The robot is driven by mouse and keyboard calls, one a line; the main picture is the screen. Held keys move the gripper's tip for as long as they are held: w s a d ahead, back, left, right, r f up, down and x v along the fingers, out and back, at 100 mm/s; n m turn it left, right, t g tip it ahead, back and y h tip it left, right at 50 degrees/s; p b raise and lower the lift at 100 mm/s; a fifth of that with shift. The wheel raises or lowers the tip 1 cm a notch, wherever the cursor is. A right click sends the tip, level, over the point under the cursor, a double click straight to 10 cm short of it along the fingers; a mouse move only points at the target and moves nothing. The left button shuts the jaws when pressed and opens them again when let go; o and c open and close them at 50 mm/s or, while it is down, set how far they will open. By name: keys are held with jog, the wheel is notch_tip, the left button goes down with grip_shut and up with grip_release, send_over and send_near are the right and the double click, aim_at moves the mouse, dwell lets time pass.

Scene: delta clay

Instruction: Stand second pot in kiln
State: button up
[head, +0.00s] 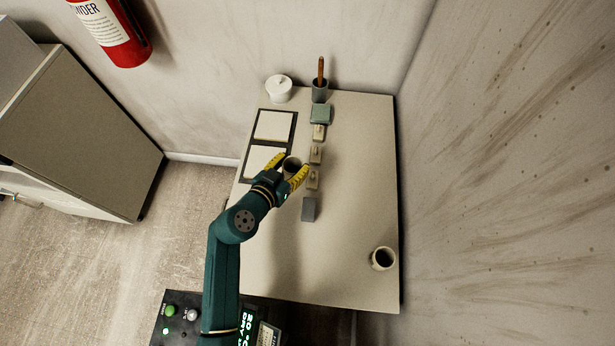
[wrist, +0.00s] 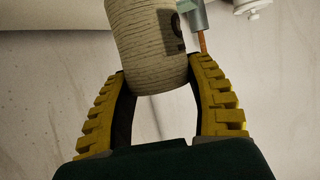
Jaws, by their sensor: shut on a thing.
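My gripper (head: 292,169) is shut on a beige pot (head: 291,163) over the left part of the table, beside the pale square tiles. In the wrist view the ribbed, pale pot (wrist: 147,45) sits between the yellow fingertips (wrist: 160,75), with a small dark mark on its side. Its far end is cut off by the picture's edge. Another pot (head: 383,258), beige with a dark inside, stands at the table's right front. No kiln chamber can be made out. A dark panel (head: 258,322) with green lit text, reading about 20 °C and DRY, is at the bottom, partly behind my arm.
The table (head: 345,240) has two pale tiles in dark frames (head: 274,125), a row of small blocks (head: 316,154), a grey block (head: 308,209), a white lidded jar (head: 279,89) and a brush cup (head: 320,91). Its front middle is clear. A wall (head: 500,180) borders it on the right.

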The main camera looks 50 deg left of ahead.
notch_tip(320, 180, down, 7)
jog(key=shift+f+b, duration=0.15)
jog(key=shift+b, duration=0.85)
jog(key=shift+f, duration=0.2)
jog(key=o, duration=1.2)
jog(key=shift+d, duration=0.1)
